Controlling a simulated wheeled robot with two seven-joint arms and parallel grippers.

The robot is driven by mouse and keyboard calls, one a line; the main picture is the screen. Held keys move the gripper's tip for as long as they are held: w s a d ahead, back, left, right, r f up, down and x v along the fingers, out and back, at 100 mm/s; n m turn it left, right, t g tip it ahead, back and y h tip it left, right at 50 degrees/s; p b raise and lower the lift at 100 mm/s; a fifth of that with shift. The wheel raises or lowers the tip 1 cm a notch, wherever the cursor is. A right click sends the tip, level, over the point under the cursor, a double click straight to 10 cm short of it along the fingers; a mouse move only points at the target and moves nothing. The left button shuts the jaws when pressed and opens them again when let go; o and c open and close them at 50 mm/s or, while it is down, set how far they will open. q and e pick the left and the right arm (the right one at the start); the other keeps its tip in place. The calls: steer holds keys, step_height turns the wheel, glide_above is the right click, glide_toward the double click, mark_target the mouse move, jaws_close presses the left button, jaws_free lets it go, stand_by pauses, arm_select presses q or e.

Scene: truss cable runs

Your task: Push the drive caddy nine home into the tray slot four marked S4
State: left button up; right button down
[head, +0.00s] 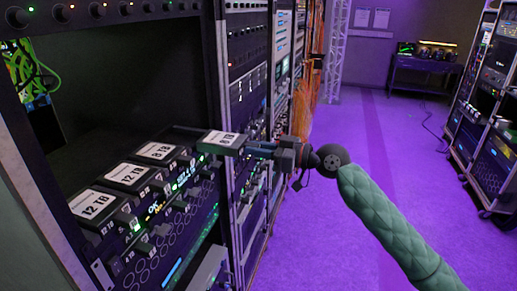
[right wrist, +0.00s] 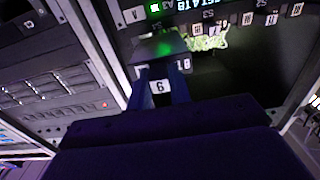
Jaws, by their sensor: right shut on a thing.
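My right gripper (head: 254,149) is shut on the drive caddy nine (head: 222,140), a dark, flat block with a white capacity label on top. The caddy is at the far end of the tray (head: 150,235) and sticks out further than the other caddies. I cannot tell how much of it is inside a slot. In the right wrist view the caddy's front number plate (right wrist: 160,87) shows between my two blue fingers, upside down. The slot four marking is not clearly readable. My left gripper is not in view.
Several seated caddies with white labels, such as the nearest 12 TB one (head: 94,204), fill the tray beside it. A rack post (head: 222,75) and more racks stand behind. The purple floor (head: 330,230) to the right is open. A table (head: 420,72) stands far back.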

mark_target(216, 142)
steer(key=shift+b, duration=0.85)
stand_by(0.7)
steer(key=shift+x, duration=1.45)
stand_by(0.3)
stand_by(0.6)
steer(key=shift+x, duration=1.55)
steer(key=shift+b, duration=0.55)
steer(key=shift+a, duration=0.1)
steer(key=shift+x, duration=2.9)
